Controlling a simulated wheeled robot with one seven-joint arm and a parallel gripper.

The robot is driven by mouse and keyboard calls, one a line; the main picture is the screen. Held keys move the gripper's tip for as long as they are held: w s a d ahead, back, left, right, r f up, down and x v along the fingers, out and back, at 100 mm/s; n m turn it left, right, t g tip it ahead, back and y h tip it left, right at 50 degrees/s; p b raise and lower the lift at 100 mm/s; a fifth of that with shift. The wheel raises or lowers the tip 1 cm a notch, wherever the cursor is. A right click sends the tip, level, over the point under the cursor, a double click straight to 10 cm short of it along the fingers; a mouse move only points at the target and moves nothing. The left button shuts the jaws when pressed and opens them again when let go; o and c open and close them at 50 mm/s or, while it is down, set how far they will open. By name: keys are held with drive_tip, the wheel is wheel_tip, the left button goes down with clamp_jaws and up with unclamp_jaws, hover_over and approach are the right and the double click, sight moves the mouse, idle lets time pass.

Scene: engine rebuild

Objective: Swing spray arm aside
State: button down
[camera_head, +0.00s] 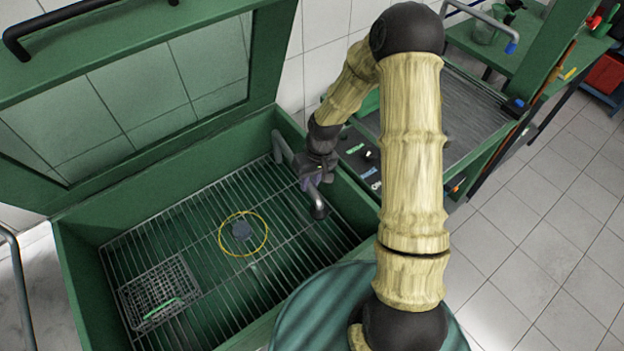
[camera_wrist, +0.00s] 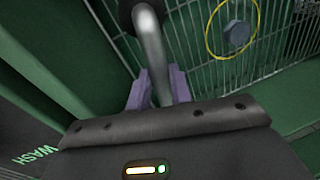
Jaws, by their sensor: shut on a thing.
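The spray arm (camera_head: 280,147) is a bent grey metal tube inside the green wash cabinet, by its right wall. Its downturned end (camera_head: 319,207) shows just below my gripper. My gripper (camera_head: 308,183) is at the tube, and in the wrist view its purple fingers (camera_wrist: 158,88) stand on either side of the tube (camera_wrist: 152,45), shut on it. The part of the tube behind my gripper is hidden. A yellow ring (camera_head: 265,241) lies around a small grey-blue part (camera_head: 242,230) on the wire rack (camera_head: 200,240). Both also show in the wrist view.
A small wire basket (camera_head: 160,292) with a green item stands at the rack's front left. The cabinet's green lid with a window (camera_head: 130,85) is raised. The cabinet's right wall (camera_head: 345,200) is close to my gripper. The rack's middle is mostly clear.

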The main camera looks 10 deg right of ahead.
drive_tip(key=shift+w+d+r, duration=0.1)
drive_tip(key=shift+w+d, duration=0.15)
drive_tip(key=shift+d, duration=0.05)
drive_tip(key=c, duration=1.3)
unclamp_jaws()
drive_tip(key=shift+o, duration=0.2)
drive_tip(key=w+d+r+b, duration=0.1)
drive_tip(key=d+r, duration=0.2)
drive_tip(key=r, duration=1.4)
drive_tip(key=shift+s+d, duration=0.1)
drive_tip(key=s+d+m+t+h, duration=0.2)
drive_tip(key=s+d+m+t, duration=0.1)
drive_tip(key=s, duration=1.1)
drive_tip(key=shift+s+r+m, duration=0.3)
drive_tip(key=shift+s+m, duration=0.05)
drive_tip(key=shift+m, duration=0.05)
